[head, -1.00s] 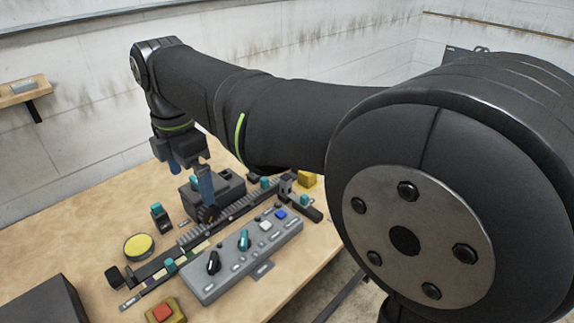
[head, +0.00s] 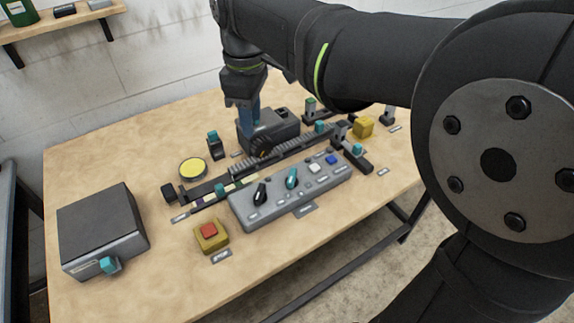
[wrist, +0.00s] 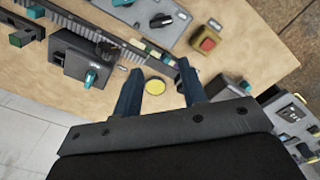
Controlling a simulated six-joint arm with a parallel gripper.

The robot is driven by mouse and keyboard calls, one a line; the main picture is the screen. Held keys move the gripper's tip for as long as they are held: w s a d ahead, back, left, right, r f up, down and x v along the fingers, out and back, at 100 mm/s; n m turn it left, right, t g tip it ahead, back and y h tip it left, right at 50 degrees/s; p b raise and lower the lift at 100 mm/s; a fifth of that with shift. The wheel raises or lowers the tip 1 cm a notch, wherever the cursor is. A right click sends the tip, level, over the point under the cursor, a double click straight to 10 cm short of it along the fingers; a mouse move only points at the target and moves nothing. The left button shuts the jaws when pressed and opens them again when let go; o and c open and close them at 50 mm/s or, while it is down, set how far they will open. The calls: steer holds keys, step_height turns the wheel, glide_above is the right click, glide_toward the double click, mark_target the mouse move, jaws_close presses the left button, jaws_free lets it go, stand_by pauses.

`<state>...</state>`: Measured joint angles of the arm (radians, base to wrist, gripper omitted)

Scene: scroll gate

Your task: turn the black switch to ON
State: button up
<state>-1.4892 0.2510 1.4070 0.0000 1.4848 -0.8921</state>
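The black switch (head: 260,193) is a knob with a pale mark, at the left end of a grey control panel (head: 237,216). It also shows at the top of the wrist view (wrist: 162,20). A teal knob (head: 291,178) stands to its right on the same panel. My gripper (head: 250,118) points down behind the panel, near a dark box and the toothed rail, apart from the black switch. In the wrist view its two blue fingers (wrist: 157,75) are spread with nothing between them. The panel's lettering is too small to read.
A toothed rail (head: 224,178) runs behind the panel, with a dark box (head: 284,127) beyond it. A yellow button (head: 193,169), a red button (head: 208,231) and a large grey box (head: 105,230) stand to the left.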

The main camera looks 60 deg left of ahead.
mark_target(259, 191)
step_height(259, 191, down, 22)
steer(key=m, duration=1.8)
steer(key=shift+f, duration=0.2)
jaws_close()
